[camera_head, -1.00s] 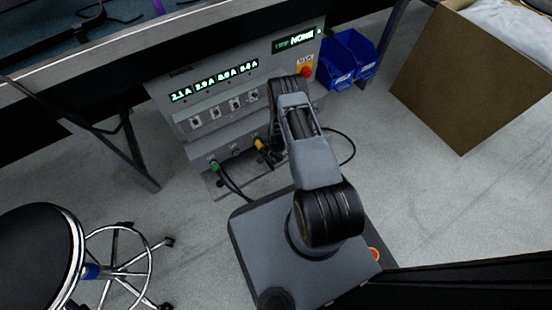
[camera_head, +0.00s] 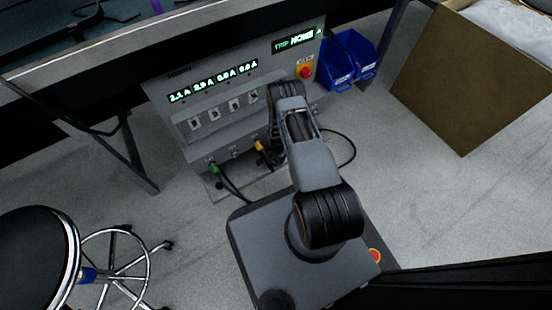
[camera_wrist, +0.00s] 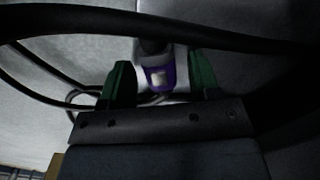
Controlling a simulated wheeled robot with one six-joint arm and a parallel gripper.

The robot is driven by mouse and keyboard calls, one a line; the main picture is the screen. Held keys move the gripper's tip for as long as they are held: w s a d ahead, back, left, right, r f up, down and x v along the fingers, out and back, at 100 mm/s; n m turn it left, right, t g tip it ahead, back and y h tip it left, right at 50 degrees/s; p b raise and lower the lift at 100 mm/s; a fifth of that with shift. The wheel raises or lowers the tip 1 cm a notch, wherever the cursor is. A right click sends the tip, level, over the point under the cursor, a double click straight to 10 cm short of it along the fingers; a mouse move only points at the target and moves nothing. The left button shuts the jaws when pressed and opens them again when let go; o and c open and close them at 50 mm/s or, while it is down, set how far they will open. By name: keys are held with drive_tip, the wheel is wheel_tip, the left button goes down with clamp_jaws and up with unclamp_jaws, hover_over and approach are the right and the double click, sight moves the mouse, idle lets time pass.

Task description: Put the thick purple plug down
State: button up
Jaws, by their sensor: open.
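The thick purple plug (camera_wrist: 158,78) shows in the wrist view, with a pale square on its face and a dark cable end above it. It lies between the two green fingertips of my gripper (camera_wrist: 161,70). The gripper is open, and a gap shows on the plug's right side. I cannot tell what the plug rests on. In the head view my arm hides the gripper and the purple plug.
A grey power cabinet (camera_head: 212,121) with lit readouts and a red button (camera_head: 305,72) stands ahead. A green plug (camera_head: 214,169) and a yellow plug (camera_head: 259,146) sit at its lower front. Black cables (camera_wrist: 55,92) loop nearby. A stool (camera_head: 40,255) stands left, blue bins (camera_head: 338,75) right.

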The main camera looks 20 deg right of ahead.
drive_tip(key=a+r+n+t+p, duration=0.1)
drive_tip(key=a+r+n+p, duration=0.15)
drive_tip(key=r, duration=1.85)
drive_tip(key=a+r+n+t+p, duration=0.1)
drive_tip(key=a+r+n+p, duration=0.2)
drive_tip(key=r, duration=1.8)
drive_tip(key=s+a+r+n, duration=0.2)
drive_tip(key=s+r+n, duration=0.4)
drive_tip(key=s+r, duration=0.8)
drive_tip(key=shift+s+a+r+n+t, duration=0.3)
drive_tip(key=shift+s+r+n+t, duration=0.1)
drive_tip(key=shift+s, duration=0.6)
